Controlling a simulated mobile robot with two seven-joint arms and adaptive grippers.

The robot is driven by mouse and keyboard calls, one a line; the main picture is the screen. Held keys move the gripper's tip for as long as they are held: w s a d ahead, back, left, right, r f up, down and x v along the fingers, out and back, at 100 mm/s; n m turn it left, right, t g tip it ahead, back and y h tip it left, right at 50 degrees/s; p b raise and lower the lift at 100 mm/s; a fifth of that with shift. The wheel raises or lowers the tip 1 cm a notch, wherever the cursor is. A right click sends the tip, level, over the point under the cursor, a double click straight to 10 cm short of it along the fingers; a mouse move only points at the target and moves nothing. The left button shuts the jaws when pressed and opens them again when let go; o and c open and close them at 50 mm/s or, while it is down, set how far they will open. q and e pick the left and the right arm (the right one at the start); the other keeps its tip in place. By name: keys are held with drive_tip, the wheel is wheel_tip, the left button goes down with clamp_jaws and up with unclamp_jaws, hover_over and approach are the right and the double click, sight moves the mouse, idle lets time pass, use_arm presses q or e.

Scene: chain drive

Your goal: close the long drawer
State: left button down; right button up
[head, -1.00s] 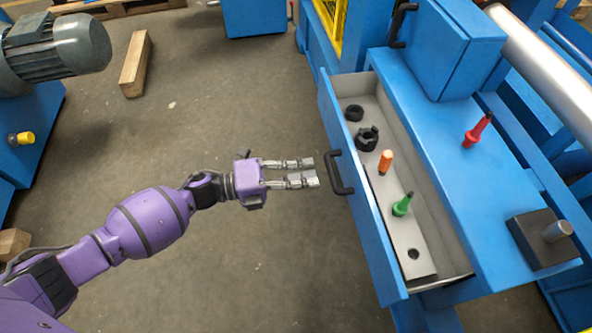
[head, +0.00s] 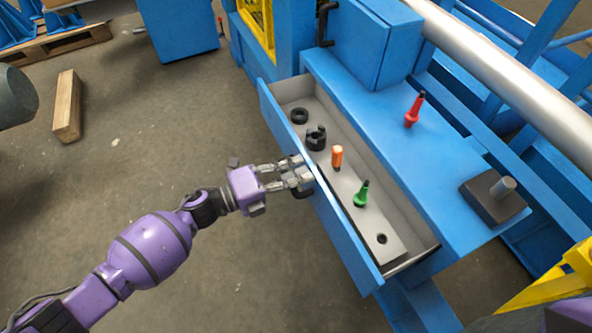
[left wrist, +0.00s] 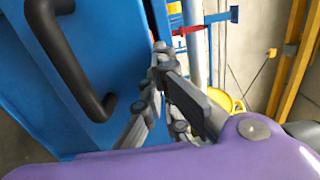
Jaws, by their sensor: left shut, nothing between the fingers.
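The long drawer (head: 336,226) stands pulled out from the blue bench, its blue front panel facing my left arm. Its inside shows a black ring, a black notched part, an orange-handled piece and a green-handled piece. My left gripper (head: 304,172) is shut and empty, its fingertips at the front panel beside the black handle (head: 303,193). The gripper largely hides the handle in the head view; I cannot tell whether the fingertips touch. In the left wrist view the handle (left wrist: 70,62) is clear, left of the converged fingertips (left wrist: 160,56). My right gripper is out of view.
A red-handled tool (head: 412,112) and a dark block with a metal pin (head: 490,202) are on the bench top (head: 385,140). A blue cabinet (head: 375,45) stands behind.

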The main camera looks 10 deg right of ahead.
use_arm(q)
drive_tip(key=shift+d, duration=0.1)
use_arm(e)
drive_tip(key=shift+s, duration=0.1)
use_arm(q)
drive_tip(key=b+x, duration=0.3)
drive_tip(key=x, duration=1.2)
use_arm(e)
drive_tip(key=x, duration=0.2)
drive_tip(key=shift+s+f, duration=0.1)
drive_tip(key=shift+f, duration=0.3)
use_arm(q)
drive_tip(key=shift+r, duration=0.1)
drive_tip(key=p+v, duration=0.1)
drive_tip(key=v, duration=1.3)
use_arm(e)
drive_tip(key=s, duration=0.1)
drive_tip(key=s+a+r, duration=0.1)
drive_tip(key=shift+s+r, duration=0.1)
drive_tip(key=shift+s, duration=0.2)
